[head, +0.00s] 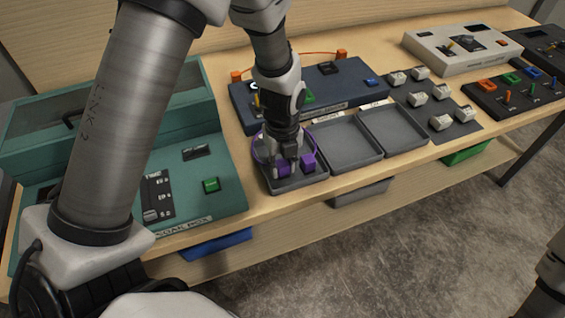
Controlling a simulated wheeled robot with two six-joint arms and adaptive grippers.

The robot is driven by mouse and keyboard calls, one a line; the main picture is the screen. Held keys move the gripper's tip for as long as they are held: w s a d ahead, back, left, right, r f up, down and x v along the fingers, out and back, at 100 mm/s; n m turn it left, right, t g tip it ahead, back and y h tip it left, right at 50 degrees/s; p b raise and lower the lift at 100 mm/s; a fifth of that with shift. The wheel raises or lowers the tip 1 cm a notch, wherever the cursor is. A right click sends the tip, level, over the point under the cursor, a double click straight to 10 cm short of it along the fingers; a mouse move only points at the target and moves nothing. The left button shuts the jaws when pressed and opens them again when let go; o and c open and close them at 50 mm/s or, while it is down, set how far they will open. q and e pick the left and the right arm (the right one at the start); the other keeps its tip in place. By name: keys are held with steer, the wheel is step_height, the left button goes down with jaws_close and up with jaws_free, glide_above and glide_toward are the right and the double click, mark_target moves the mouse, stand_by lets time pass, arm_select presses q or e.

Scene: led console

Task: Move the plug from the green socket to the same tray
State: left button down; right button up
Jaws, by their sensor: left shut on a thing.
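My left gripper (292,165) is shut on a purple plug, low over the leftmost grey tray (296,184). Two purple plug ends show at the fingers, a left one (283,169) and a right one (308,161); I cannot tell which is gripped or whether either touches the tray floor. A purple cable (255,148) loops around behind the gripper. The green socket (308,97) is on the dark blue panel (335,91) behind, partly hidden by my wrist. My right gripper is out of view.
Two empty trays, a middle one (346,165) and a right one (394,150), lie to the right. A teal console (215,165) stands left. An orange cable (305,53) spans the blue panel. A mat with several white blocks (441,122) and other consoles are farther right.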

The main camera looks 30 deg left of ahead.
arm_select(q)
steer(key=shift+f, duration=0.6)
stand_by(0.4)
steer(key=shift+f, duration=0.1)
stand_by(0.4)
steer(key=c, duration=0.8)
jaws_free()
steer(key=o, duration=0.6)
steer(key=shift+c, duration=0.2)
